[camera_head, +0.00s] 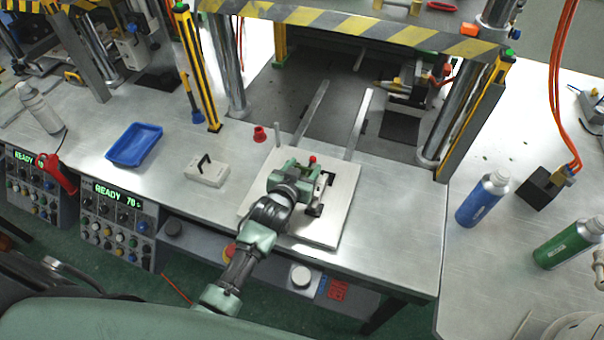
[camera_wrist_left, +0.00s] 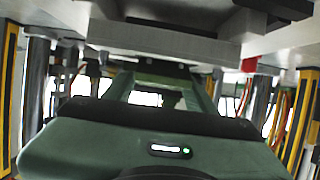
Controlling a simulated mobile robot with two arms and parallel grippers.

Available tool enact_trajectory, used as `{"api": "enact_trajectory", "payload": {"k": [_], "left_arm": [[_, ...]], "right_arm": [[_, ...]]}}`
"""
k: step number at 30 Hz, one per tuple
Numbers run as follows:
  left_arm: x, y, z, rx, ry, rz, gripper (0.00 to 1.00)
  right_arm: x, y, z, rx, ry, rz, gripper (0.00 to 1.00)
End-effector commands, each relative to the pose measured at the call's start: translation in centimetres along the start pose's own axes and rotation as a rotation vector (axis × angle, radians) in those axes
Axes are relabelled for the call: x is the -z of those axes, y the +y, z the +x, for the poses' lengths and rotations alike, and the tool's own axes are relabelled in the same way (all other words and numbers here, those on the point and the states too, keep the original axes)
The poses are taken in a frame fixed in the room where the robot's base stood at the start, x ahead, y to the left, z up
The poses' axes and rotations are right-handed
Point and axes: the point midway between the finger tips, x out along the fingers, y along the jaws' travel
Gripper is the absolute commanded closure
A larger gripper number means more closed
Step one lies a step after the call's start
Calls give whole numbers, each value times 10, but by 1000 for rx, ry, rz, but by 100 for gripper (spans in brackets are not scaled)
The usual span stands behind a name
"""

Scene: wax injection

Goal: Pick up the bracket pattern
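My left gripper (camera_head: 312,180) is low over the pale square plate (camera_head: 342,222) at the front of the press. In the left wrist view its two green fingers (camera_wrist_left: 165,88) stand apart with a gap between them, and I see nothing clearly held. A small red part (camera_head: 312,159) shows just beyond the gripper, and dark pieces (camera_head: 316,210) lie on the plate beside it. I cannot tell the bracket pattern for certain; the gripper and arm hide part of the plate. A grey block (camera_wrist_left: 165,40) fills the top of the wrist view.
A red piece (camera_head: 260,134) stands behind the plate. A white block with a black handle (camera_head: 207,170) and a blue tray (camera_head: 134,145) are to the left. Press columns (camera_head: 455,115) rise behind.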

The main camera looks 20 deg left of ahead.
Motion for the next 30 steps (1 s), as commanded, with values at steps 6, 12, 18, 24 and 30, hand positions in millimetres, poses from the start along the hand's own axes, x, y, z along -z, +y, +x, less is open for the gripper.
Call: {"api": "enact_trajectory", "payload": {"k": [6, 12, 18, 24, 30], "left_arm": [[0, 0, 0, 0, 0, 0, 90], [1, 0, 0, 0, 0, 0, 90], [14, 0, -5, 1, 4, 1, 91], [56, 0, -22, 0, 9, 0, 91], [112, 0, -46, -1, 9, 0, 91]], "right_arm": [[0, 2, 0, -2, 0, 0, 100], [0, 2, 0, -3, -1, -1, 100], [-1, 2, 2, -2, 0, -1, 100], [-1, 2, 7, -2, 0, -1, 100], [-2, 2, 15, -2, 0, -1, 100]]}}
